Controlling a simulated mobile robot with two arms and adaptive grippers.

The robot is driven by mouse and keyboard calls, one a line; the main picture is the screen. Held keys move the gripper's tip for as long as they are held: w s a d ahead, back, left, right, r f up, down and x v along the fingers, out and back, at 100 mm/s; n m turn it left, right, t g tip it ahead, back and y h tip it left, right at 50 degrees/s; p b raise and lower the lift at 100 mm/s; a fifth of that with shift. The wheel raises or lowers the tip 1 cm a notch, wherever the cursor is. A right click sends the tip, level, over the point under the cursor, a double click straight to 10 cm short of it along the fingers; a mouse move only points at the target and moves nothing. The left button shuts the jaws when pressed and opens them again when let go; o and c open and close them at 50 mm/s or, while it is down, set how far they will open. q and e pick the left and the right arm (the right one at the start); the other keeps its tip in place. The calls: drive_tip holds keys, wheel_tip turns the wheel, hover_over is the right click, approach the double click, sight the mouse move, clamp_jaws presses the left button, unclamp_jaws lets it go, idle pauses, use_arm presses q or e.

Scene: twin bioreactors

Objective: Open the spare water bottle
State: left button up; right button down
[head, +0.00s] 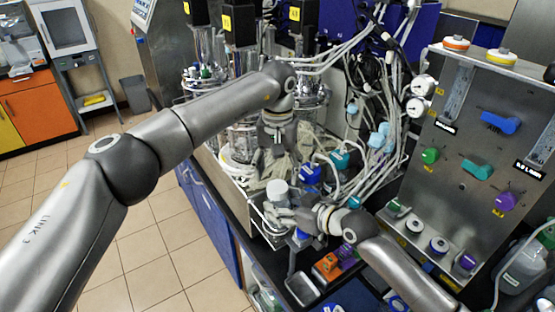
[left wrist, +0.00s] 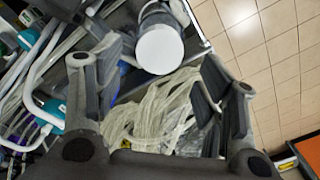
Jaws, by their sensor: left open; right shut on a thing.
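The spare water bottle (head: 279,201) has a wide white cap (head: 277,187) on top and stands upright near the front edge of the bench. My right gripper (head: 289,214) is shut on the bottle's body below the cap, coming in from the right. My left gripper (head: 271,160) is open and empty, pointing down, a little above and behind the bottle in the head view. In the left wrist view, the white cap (left wrist: 160,49) shows beyond the space between the open fingers (left wrist: 160,88), off toward the top. Most of the bottle's body is hidden by my right gripper.
Coiled pale tubing (left wrist: 150,115) lies in a tray beneath my left gripper. Glass bioreactors with black tops (head: 239,27) stand behind it. A grey valve panel (head: 470,130) is at the right, with tubes and cables beside it. Tiled floor (head: 150,245) lies open at the left.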

sight(277, 186)
use_arm(q)
wheel_tip(277, 186, down, 5)
drive_tip(key=shift+r, duration=0.1)
idle(0.3)
